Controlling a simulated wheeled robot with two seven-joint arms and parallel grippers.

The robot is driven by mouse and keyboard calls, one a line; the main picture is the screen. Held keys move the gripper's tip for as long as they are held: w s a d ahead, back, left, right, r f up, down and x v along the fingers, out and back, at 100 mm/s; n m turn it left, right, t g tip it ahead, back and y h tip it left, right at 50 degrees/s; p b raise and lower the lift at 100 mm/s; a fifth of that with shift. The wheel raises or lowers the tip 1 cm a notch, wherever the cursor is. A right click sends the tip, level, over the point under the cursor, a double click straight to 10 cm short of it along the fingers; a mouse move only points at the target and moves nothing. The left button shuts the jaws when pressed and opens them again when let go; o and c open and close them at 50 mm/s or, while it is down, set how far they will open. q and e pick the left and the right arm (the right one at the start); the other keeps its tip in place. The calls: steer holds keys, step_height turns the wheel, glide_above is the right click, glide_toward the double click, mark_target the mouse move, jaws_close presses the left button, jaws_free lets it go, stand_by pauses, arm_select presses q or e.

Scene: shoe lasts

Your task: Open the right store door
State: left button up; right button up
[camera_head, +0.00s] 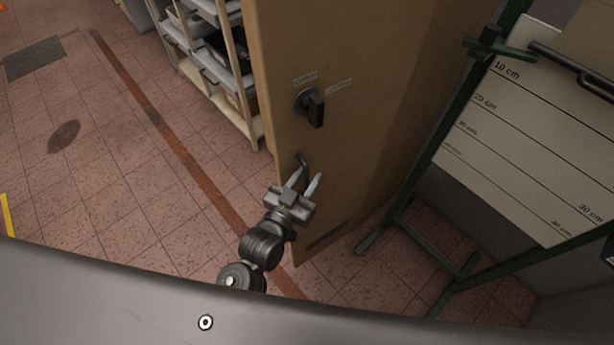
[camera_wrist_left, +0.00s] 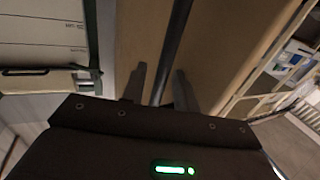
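The tan store door (camera_head: 285,60) stands upright in the middle of the head view, with a black rotary knob (camera_head: 311,104) and two small labels on its face. A dark bar handle (camera_head: 302,163) sits lower on the door, near its left edge. My left gripper (camera_head: 306,180) is at this handle. In the left wrist view the handle bar (camera_wrist_left: 173,48) runs between the two fingers of my left gripper (camera_wrist_left: 160,86), with gaps visible beside it, so the fingers look open around it. The handle's lower end is hidden by the gripper. My right gripper is out of view.
A shelf rack (camera_head: 235,85) with bins stands behind the door to the left. A green-framed stand with a marked white board (camera_head: 535,150) is close on the right. The tiled floor (camera_head: 110,180) at the left is clear.

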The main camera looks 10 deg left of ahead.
arm_select(q)
steer(key=b+v, duration=0.3)
steer(key=v, duration=0.7)
steer(key=shift+s, duration=0.2)
steer(key=shift+a, duration=0.15)
